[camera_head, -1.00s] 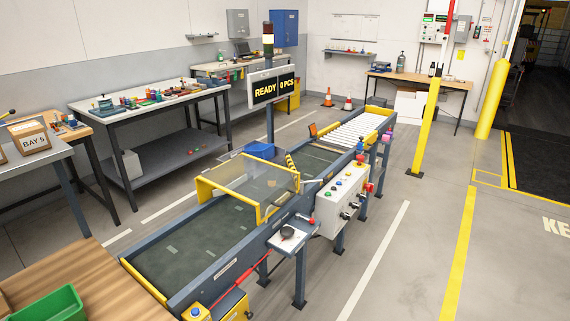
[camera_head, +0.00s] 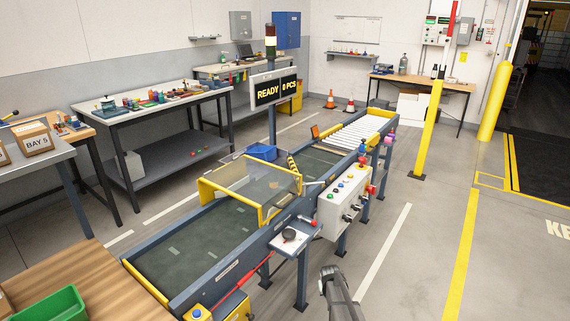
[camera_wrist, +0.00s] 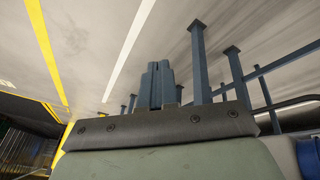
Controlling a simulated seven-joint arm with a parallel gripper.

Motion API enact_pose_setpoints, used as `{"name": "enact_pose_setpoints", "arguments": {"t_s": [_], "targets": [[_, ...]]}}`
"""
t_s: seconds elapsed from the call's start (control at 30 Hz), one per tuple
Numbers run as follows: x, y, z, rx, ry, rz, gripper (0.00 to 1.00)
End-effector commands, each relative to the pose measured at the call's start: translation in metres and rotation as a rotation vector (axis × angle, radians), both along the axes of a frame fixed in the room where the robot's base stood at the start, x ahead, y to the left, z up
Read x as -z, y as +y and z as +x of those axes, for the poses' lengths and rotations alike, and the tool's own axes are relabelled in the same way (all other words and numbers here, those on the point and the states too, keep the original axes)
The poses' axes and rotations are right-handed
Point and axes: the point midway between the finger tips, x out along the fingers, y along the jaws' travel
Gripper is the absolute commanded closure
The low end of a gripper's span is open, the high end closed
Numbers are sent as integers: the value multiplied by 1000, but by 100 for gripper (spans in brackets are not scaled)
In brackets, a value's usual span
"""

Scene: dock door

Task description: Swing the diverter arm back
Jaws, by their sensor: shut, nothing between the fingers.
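A yellow-and-black striped bar (camera_head: 293,166), which looks like the diverter arm, stands at the conveyor just past the clear guard. The guard partly hides it, and its exact angle is hard to tell. A short grey lever with a red knob (camera_head: 313,223) sits on the near side of the conveyor, by a small white shelf. My gripper (camera_wrist: 158,85) is shut and empty in the wrist view, pointing over open floor toward the conveyor legs. In the head view the dark end of my arm (camera_head: 334,285) is low in front of the conveyor, apart from the striped bar.
The conveyor (camera_head: 205,240) runs from front left to back right, with a yellow-framed guard (camera_head: 250,190) over it. A control box (camera_head: 345,197) with buttons juts from its near side. A yellow post (camera_head: 428,130) stands behind at right. The floor at right is clear.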

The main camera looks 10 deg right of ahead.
Motion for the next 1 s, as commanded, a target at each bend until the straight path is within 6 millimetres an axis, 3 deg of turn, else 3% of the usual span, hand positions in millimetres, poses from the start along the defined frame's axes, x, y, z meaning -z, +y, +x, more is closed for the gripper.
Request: {"name": "enact_pose_setpoints", "arguments": {"t_s": [0.03, 0.2, 0.47, 0.7, 0.87, 1.0], "targets": [[-13, -10, 24, 2, -39, -13, 100], [-61, -42, 85, 5, -162, -55, 100], [-148, -92, 169, 8, -347, -127, 100], [-240, -135, 237, 7, -505, -197, 100], [-302, -152, 279, 3, -581, -238, 100], [-348, -150, 318, -1, -604, -260, 100]]}}
